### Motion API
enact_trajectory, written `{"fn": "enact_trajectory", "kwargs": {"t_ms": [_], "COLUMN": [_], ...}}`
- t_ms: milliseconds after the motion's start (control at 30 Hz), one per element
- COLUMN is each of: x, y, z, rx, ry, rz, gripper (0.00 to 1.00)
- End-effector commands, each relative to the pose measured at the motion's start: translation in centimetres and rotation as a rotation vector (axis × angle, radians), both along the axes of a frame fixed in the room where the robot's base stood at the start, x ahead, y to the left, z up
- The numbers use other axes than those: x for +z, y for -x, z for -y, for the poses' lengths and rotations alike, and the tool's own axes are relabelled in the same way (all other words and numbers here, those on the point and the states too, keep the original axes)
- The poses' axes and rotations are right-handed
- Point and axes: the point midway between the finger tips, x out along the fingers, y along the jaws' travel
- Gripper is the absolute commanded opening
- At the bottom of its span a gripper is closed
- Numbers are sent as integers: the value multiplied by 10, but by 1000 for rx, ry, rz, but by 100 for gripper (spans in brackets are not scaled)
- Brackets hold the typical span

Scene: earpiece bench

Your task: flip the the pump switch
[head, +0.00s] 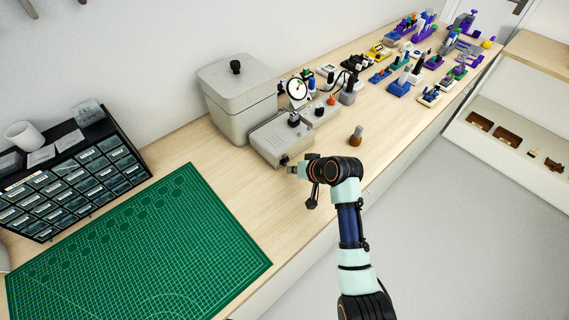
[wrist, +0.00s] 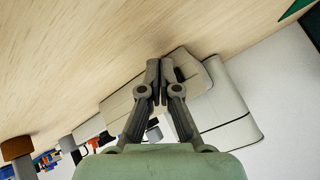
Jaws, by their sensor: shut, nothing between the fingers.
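The low grey unit (head: 280,136), which looks like the pump housing, sits on the bench with a black knob on top. A small dark part (head: 284,160), possibly the pump switch, shows on its front end; I cannot tell its position. My gripper (head: 292,170) is shut and empty, just in front of that end, low over the bench. In the wrist view my gripper (wrist: 159,66) has its fingertips together in front of the beige unit (wrist: 120,103). A dark spot (wrist: 179,74) shows just beside the fingertips. I cannot tell whether they touch it.
A tall lidded grey box (head: 238,105) stands behind the unit. A brown-topped peg (head: 356,134) stands to the right. A green cutting mat (head: 140,250) and a drawer cabinet (head: 75,180) lie left. Several small devices (head: 400,85) crowd the far right. Bare wood lies around my gripper.

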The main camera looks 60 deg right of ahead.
Motion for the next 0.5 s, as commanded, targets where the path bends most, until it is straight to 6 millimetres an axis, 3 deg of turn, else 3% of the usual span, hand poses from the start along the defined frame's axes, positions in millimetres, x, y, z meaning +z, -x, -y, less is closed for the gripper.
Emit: {"fn": "enact_trajectory", "kwargs": {"t_ms": [500], "x": [1], "y": [-6], "z": [1], "rx": [1], "ry": [0], "rz": [1], "gripper": [0]}}
